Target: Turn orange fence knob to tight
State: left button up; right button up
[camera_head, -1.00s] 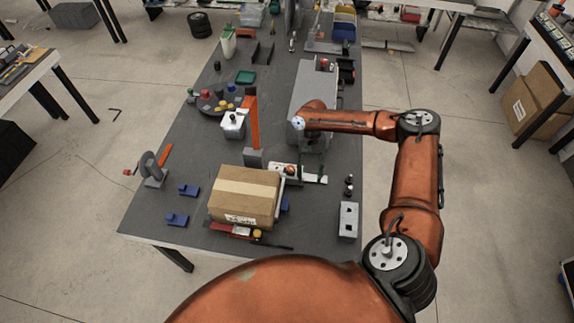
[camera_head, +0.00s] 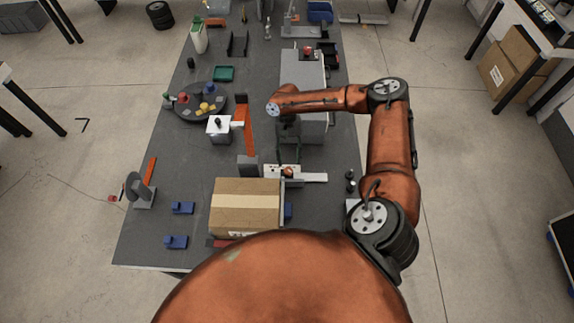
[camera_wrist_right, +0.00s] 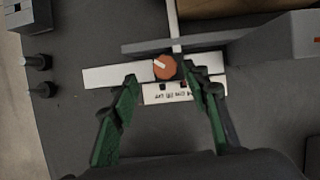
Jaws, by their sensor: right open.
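The orange fence knob (camera_wrist_right: 165,66) sits on a white plate with a dark fence bar behind it in the right wrist view. A pale mark on the knob points to the upper left. A white label (camera_wrist_right: 172,93) with small print lies just below it; I cannot read it. My right gripper (camera_wrist_right: 161,82) is open, with one green finger on each side of the knob and the tips close to it; I cannot tell whether they touch. In the head view the knob (camera_head: 288,171) is small, just below my right gripper (camera_head: 288,160). My left gripper is out of view.
A cardboard box (camera_head: 247,206) stands close to the knob on the near side. Two dark knobs (camera_wrist_right: 38,76) lie off to the left in the wrist view.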

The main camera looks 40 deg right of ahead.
aim_at(288, 170)
jog(key=f, duration=0.2)
jog(key=a+f, duration=0.1)
jog(key=shift+s+a+f, duration=0.1)
jog(key=shift+a+f, duration=0.05)
jog(key=shift+f, duration=0.2)
jog(key=shift+s+f, duration=0.1)
jog(key=shift+f, duration=0.2)
jog(key=shift+s, duration=0.3)
jog(key=shift+w+f, duration=0.1)
jog(key=c, duration=1.1)
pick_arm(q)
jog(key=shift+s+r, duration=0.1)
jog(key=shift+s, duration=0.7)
pick_arm(e)
jog(key=shift+c, duration=0.3)
